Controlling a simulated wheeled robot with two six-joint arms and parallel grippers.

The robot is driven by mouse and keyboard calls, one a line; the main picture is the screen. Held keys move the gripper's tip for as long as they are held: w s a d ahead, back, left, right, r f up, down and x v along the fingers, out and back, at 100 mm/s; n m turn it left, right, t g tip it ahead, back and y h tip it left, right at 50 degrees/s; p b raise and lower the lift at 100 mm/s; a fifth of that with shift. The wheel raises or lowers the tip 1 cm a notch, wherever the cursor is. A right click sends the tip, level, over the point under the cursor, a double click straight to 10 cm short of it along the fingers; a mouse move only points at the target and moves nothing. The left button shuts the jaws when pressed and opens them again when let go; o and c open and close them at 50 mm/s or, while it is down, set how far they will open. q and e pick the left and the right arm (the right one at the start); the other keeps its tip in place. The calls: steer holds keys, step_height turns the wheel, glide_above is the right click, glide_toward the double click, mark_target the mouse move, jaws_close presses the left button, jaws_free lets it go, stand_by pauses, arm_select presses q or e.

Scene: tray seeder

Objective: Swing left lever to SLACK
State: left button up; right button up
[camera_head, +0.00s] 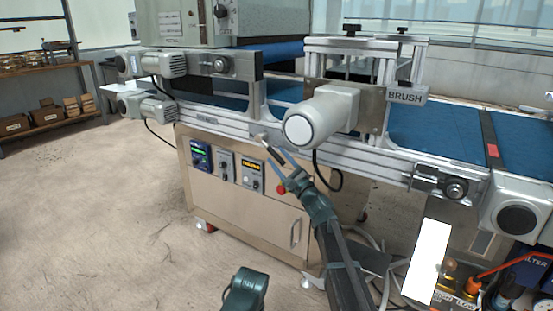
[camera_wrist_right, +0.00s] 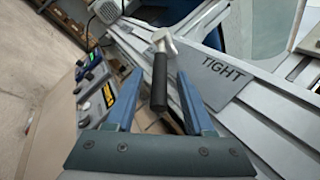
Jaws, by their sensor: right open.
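The lever has a black grip (camera_wrist_right: 159,80) on a pale metal pivot (camera_wrist_right: 160,38), beside a plate marked TIGHT (camera_wrist_right: 222,68). In the head view the lever (camera_head: 272,150) sits on the conveyor's front rail, above the cabinet. My right gripper (camera_head: 279,166) is open at the lever. In the right wrist view its two blue fingers (camera_wrist_right: 158,98) stand on either side of the black grip, with a gap visible on both sides. No SLACK marking can be read. The fingers of my left gripper do not show; only a dark green part of mine is at the bottom.
The beige cabinet (camera_head: 240,215) below carries several control boxes and a red button (camera_head: 281,189). A motor cylinder (camera_head: 318,118) juts out right of the lever, near the BRUSH sign (camera_head: 405,96). A black cable loops beneath it. The floor at left is clear.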

arm_select(q)
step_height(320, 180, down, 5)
steer(key=b, duration=0.4)
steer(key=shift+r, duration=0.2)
arm_select(e)
steer(key=v, duration=1.2)
steer(key=shift+s, duration=0.2)
steer(key=shift+d+f, duration=0.1)
